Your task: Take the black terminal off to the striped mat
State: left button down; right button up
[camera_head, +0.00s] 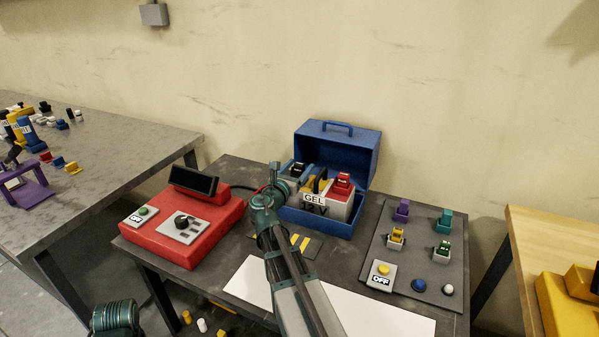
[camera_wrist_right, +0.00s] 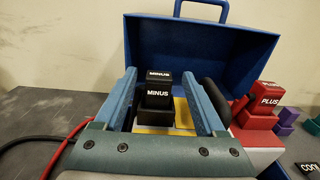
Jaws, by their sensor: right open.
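The black terminal (camera_wrist_right: 157,97), marked MINUS, stands upright on the battery in the right wrist view. It also shows in the head view (camera_head: 299,168), partly hidden by my right gripper. My right gripper (camera_wrist_right: 160,80) is open, with one blue finger on each side of the terminal; I cannot tell whether they touch it. In the head view the right gripper (camera_head: 306,177) reaches into the blue box. The striped mat (camera_head: 303,243), dark with yellow stripes, lies on the table in front of the box, partly hidden by my right arm. My left gripper is out of view.
The battery (camera_head: 340,207) sits in the open blue box (camera_head: 348,150); its red PLUS terminal (camera_head: 343,183) is on the right. A red charger (camera_head: 182,225) stands left, its cables running towards the box. A grey panel (camera_head: 417,262) with coloured switches lies right. A white sheet (camera_head: 375,315) lies in front.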

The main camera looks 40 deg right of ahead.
aim_at(301, 163)
jog(key=x, duration=0.4)
jog(key=shift+w, duration=0.1)
jog(key=shift+a+r, duration=0.1)
grip_shut()
